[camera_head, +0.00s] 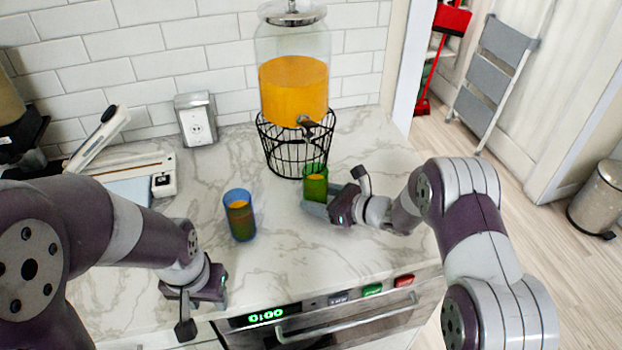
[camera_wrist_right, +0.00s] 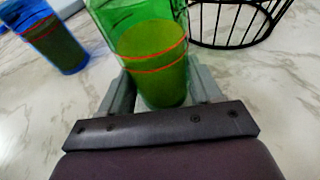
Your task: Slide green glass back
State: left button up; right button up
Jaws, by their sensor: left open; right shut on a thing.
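The green glass (camera_head: 316,187) stands upright on the marble counter, just in front of the wire stand, with orange liquid in it. My right gripper (camera_head: 318,208) is shut on it low down. In the right wrist view the green glass (camera_wrist_right: 152,60) sits between the two fingers of my right gripper (camera_wrist_right: 152,95). A blue glass (camera_head: 240,216) with orange liquid stands apart, to the left; it also shows in the right wrist view (camera_wrist_right: 52,40). My left gripper (camera_head: 200,300) is open and empty near the counter's front edge.
A drink dispenser (camera_head: 292,80) with orange liquid stands on a black wire stand (camera_head: 290,150), close behind the green glass. A paper trimmer (camera_head: 130,172) lies at the left. An oven (camera_head: 320,318) is below the counter's front edge. The counter right of the stand is clear.

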jog(key=shift+s+d, duration=0.25)
jog(key=shift+s, duration=0.65)
jog(key=shift+s+d, duration=0.25)
jog(key=shift+s, duration=0.65)
jog(key=shift+w+d+b, duration=0.5)
jog(key=shift+d+b, duration=0.25)
jog(key=shift+d, duration=1.1)
jog(key=shift+w+d+b, duration=0.55)
jog(key=shift+d+b, duration=0.2)
jog(key=shift+d, duration=1.1)
jog(key=shift+w+d+b, duration=0.5)
jog(key=shift+d+b, duration=0.25)
jog(key=shift+d, duration=1.1)
jog(key=shift+d+r+b, duration=0.2)
jog(key=shift+d+b, duration=1.2)
jog(key=shift+d, duration=1.5)
jog(key=shift+s+d+r, duration=0.1)
jog(key=shift+s+d, duration=0.05)
jog(key=shift+d, duration=0.25)
